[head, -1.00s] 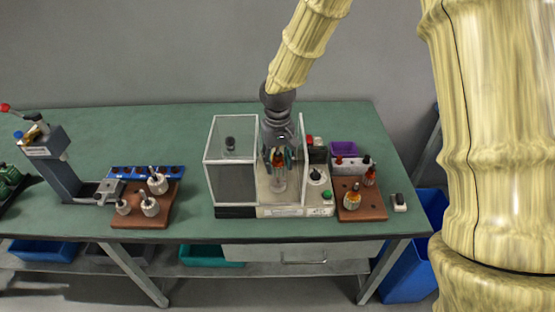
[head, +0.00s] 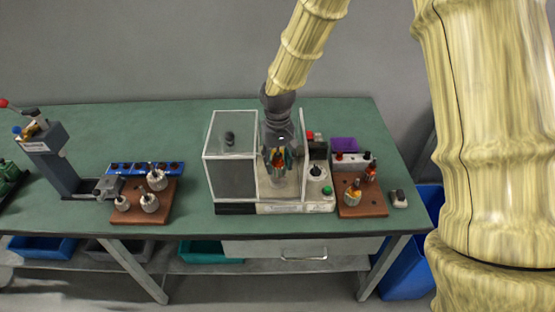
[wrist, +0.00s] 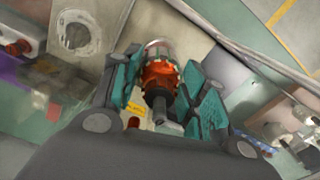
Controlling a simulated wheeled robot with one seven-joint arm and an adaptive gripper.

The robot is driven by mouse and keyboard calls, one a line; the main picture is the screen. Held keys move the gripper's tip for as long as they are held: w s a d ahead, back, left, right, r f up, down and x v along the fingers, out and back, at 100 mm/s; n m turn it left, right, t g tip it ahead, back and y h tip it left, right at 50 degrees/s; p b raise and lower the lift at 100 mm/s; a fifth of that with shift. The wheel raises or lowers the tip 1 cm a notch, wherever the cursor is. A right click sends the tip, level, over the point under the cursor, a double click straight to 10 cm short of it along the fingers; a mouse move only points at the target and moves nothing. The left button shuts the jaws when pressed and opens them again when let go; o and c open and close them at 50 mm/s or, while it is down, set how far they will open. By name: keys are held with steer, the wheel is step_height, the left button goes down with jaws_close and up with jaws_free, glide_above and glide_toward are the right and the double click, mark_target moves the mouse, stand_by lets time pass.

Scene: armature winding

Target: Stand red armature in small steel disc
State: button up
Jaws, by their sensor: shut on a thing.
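My gripper (head: 277,161) is inside the clear-walled box, pointing down. Its green-padded fingers are shut on a red-orange armature (wrist: 160,76), which also shows between the fingers in the head view (head: 278,158). The armature's dark part and metal shaft end show nearer the wrist camera. A pale round metallic rim (wrist: 158,47) shows beyond the armature in the wrist view; whether it is the small steel disc, and whether they touch, I cannot tell. The armature's far end is hidden.
The box's framed clear panels (head: 230,160) stand close on the left. A round dial with a dark centre (head: 316,172) and a green button lie right of the gripper. A wooden board (head: 362,209) with orange armatures is further right; another board (head: 140,217) holds steel parts.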

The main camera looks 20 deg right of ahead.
mark_target(278, 149)
steer(key=shift+f, duration=0.25)
stand_by(0.4)
steer(key=o, duration=1.3)
steer(key=shift+o, duration=0.2)
steer(key=shift+r+p, duration=1.8)
steer(key=shift+r, duration=0.5)
steer(key=shift+r, duration=4)
